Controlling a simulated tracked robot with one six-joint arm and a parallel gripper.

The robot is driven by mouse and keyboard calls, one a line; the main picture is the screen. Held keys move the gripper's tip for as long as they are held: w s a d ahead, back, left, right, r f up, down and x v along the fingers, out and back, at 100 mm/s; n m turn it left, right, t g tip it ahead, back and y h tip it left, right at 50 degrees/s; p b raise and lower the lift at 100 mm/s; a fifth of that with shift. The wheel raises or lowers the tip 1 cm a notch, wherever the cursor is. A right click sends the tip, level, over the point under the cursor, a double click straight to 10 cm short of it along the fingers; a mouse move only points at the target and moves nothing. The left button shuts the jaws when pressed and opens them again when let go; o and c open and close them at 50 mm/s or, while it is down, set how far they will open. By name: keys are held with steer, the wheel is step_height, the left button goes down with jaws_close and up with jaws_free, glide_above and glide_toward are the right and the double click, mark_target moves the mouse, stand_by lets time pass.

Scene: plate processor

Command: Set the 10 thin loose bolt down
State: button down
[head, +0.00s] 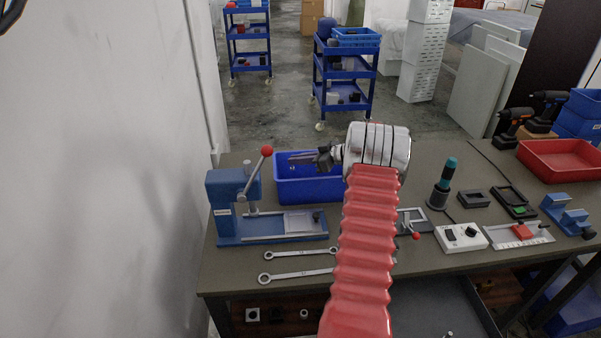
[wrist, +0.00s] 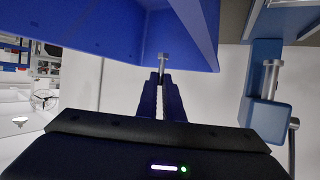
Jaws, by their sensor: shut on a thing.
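My gripper (wrist: 161,88) is shut on a thin grey bolt (wrist: 163,62), whose head end shows beyond the fingertips in the wrist view. The bolt is close to the blue bin (wrist: 110,45), which fills the upper part of that view; I cannot tell whether they touch. In the head view my gripper (head: 300,158) points left over the blue bin (head: 310,190) on the bench. The bolt is too small to make out clearly there.
A blue lever press (head: 232,205) with a red knob stands left of the bin. Two wrenches (head: 300,275) lie in front. A soldering iron stand (head: 441,190), a white control box (head: 461,237) and a red tray (head: 565,160) are to the right. A white wall (head: 100,170) bounds the left.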

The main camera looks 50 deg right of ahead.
steer(key=shift+f, duration=0.4)
step_height(320, 180, down, 4)
steer(key=shift+r, duration=0.1)
steer(key=shift+s+f, duration=0.1)
steer(key=shift+f, duration=0.3)
stand_by(0.3)
